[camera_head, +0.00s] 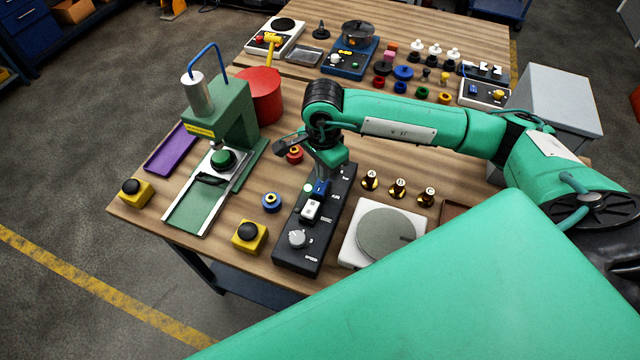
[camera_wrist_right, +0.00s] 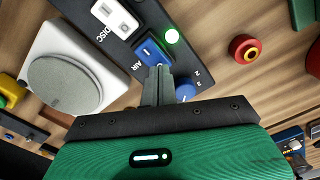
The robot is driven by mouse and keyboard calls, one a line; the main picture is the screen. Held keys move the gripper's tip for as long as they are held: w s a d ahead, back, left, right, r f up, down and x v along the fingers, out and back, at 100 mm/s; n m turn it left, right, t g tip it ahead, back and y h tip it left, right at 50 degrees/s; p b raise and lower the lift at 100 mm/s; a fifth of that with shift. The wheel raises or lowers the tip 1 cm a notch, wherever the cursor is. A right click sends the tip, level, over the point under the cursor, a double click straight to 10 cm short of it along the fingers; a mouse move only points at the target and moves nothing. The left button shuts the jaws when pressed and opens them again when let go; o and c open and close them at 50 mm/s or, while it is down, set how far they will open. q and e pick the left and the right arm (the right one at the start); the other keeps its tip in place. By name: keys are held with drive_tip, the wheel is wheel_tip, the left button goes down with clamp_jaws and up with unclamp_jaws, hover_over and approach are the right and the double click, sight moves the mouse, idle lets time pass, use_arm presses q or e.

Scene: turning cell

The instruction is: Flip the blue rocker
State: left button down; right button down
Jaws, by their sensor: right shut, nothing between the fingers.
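The blue rocker (camera_head: 321,188) sits on a long black control panel (camera_head: 289,249) in the head view, beside the word AIR. It also shows in the wrist view (camera_wrist_right: 149,51), its near end partly hidden by my fingertips. My right gripper (camera_head: 322,178) points down over the panel, shut and empty. In the wrist view its fingertips (camera_wrist_right: 157,72) are at the rocker's near end; I cannot tell if they touch it. My left gripper is not in view.
A white rocker (camera_head: 311,209) and a grey knob (camera_head: 297,238) share the panel, with a lit round lamp (camera_wrist_right: 172,36) beside the blue rocker. A white turntable (camera_head: 385,234) stands right of the panel. A green press (camera_head: 222,120) stands left. Yellow button boxes (camera_head: 249,241) stand near the table's front edge.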

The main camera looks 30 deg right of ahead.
drive_tip(key=shift+r+p, duration=0.8)
drive_tip(key=shift+r, duration=2)
